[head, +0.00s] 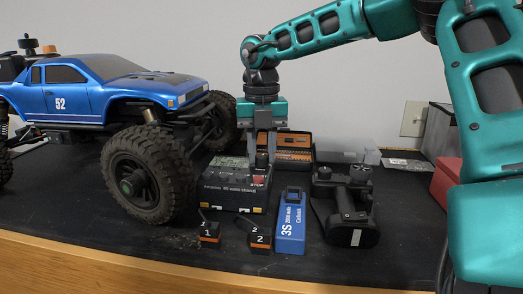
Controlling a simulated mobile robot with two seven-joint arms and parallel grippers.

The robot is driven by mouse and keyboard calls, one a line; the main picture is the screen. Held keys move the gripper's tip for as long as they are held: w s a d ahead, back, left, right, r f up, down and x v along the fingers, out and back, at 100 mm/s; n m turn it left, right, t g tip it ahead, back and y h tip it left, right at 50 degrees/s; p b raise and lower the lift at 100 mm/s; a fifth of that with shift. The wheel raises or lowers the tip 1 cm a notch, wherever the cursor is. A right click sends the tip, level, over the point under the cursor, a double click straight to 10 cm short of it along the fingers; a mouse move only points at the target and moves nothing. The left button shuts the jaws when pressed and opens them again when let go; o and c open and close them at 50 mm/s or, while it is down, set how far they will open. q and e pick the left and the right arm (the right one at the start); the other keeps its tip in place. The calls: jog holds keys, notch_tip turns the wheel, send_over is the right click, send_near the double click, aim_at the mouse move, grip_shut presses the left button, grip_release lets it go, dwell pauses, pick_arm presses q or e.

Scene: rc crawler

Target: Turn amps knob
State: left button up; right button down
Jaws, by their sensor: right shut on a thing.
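The charger (230,198) is a black box with a red button marked STOP (258,181) on its top face. It sits on the black bench top beside the truck's front wheel. My right gripper (262,156) points straight down over the charger's top. Its two fingers are shut on a small dark knob (262,161) that stands on the charger, behind the red button. The fingers partly hide the knob, and its marking and angle cannot be read. My left gripper is out of view.
A blue truck (72,98) stands close on the left. In front lie two numbered black-and-orange plugs (209,236) and a blue 3S battery (291,222). A black controller (345,205) lies to the right, an orange bit case (294,141) behind. A red box (447,180) is far right.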

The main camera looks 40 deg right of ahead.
aim_at(261, 156)
jog(key=n, duration=0.5)
jog(key=shift+n, duration=0.4)
jog(key=n+p, duration=0.1)
jog(key=n, duration=0.4)
jog(key=shift+n, duration=0.3)
jog(key=c, duration=0.8)
grip_release()
jog(key=shift+c, duration=0.2)
jog(key=shift+r, duration=0.1)
notch_tip(261, 156, up, 13)
jog(key=shift+p, duration=0.35)
jog(key=shift+f, duration=0.2)
